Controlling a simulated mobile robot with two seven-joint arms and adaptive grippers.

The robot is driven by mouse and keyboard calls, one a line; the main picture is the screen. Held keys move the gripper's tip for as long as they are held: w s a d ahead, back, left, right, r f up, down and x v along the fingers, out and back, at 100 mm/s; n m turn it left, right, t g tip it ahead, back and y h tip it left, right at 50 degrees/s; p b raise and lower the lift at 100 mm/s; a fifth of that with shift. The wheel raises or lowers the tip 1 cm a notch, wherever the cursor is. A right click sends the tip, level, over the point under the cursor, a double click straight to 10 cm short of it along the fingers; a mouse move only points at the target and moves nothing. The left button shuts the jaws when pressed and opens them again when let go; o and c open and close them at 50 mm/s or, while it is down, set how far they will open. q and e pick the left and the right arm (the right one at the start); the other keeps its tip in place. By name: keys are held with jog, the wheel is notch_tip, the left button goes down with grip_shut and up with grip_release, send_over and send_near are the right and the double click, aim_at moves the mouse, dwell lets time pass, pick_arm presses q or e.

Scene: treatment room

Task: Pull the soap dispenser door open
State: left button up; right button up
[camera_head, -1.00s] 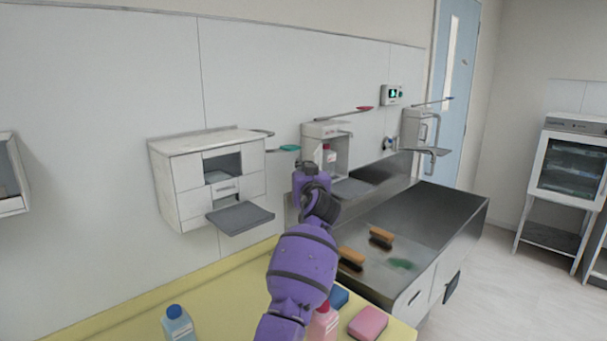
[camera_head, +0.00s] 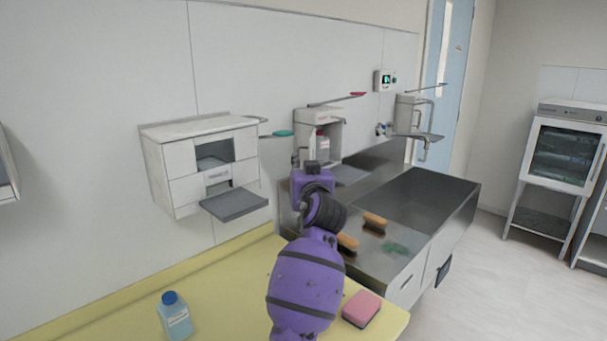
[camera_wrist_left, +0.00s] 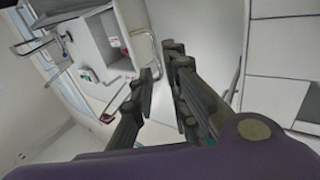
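A white wall dispenser (camera_head: 304,125) with a long pink-tipped lever (camera_head: 357,94) hangs above the steel sink. Its front shows an open recess with a bottle (camera_head: 322,142) inside. In the left wrist view, a tilted white dispenser box (camera_wrist_left: 92,45) with a red-marked bottle (camera_wrist_left: 115,43) stands at the upper left, beyond the fingers. My left gripper (camera_wrist_left: 163,75) is open, with a narrow empty gap between its dark fingers. In the head view, my purple wrist is just below and in front of the dispenser and hides most of the fingers. My right gripper is in neither view.
A second dispenser (camera_head: 408,112) hangs farther right. A white cabinet (camera_head: 170,160) with a dark shelf (camera_head: 234,204) juts from the wall at left. The steel sink counter (camera_head: 345,215) holds two brushes. A blue-capped bottle (camera_head: 175,318) and pink sponge (camera_head: 361,309) stand on the yellow counter (camera_head: 220,285).

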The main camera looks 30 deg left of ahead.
pick_arm(q)
jog(key=shift+v, duration=1.65)
jog(key=shift+f, duration=0.1)
